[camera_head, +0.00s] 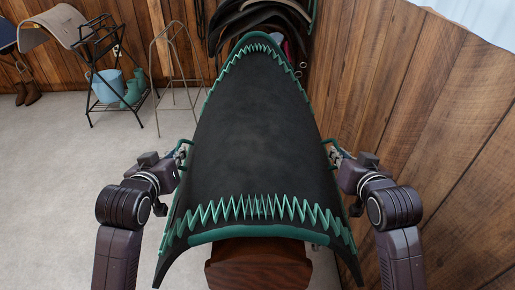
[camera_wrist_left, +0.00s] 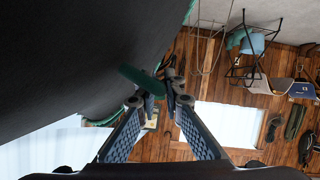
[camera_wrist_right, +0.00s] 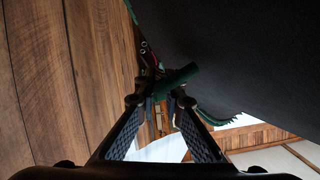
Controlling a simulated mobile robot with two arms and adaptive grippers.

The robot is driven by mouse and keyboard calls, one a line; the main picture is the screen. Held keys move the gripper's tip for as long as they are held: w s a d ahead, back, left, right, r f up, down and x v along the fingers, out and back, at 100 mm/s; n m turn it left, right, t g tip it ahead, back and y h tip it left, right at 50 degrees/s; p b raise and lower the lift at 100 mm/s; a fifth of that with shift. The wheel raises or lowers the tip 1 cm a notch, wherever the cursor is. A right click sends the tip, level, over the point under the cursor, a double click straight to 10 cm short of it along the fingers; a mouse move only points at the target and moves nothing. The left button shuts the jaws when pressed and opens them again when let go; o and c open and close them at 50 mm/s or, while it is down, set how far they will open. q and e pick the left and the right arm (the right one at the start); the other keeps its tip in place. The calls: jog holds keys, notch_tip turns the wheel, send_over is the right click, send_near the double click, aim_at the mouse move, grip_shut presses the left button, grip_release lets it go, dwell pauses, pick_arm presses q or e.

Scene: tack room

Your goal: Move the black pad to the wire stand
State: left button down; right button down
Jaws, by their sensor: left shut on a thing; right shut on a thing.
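The black pad (camera_head: 262,130), with green zigzag edging, is held arched in front of me, spanning between my two grippers. My left gripper (camera_head: 181,152) is shut on its left edge, and the pinched green rim (camera_wrist_left: 140,80) shows in the left wrist view. My right gripper (camera_head: 333,154) is shut on the right edge, and the right wrist view shows the green rim (camera_wrist_right: 176,80) between its fingers. The thin wire stand (camera_head: 177,62) stands on the floor beyond the pad, to the left, with nothing on it. The pad may hide its right leg.
Saddles (camera_head: 262,14) hang on the back wall. A brown wooden piece (camera_head: 258,268) shows below the pad. The left floor is clear.

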pick_arm(q)
jog(key=shift+r, duration=0.15)
pick_arm(e)
jog(key=shift+r, duration=0.15)
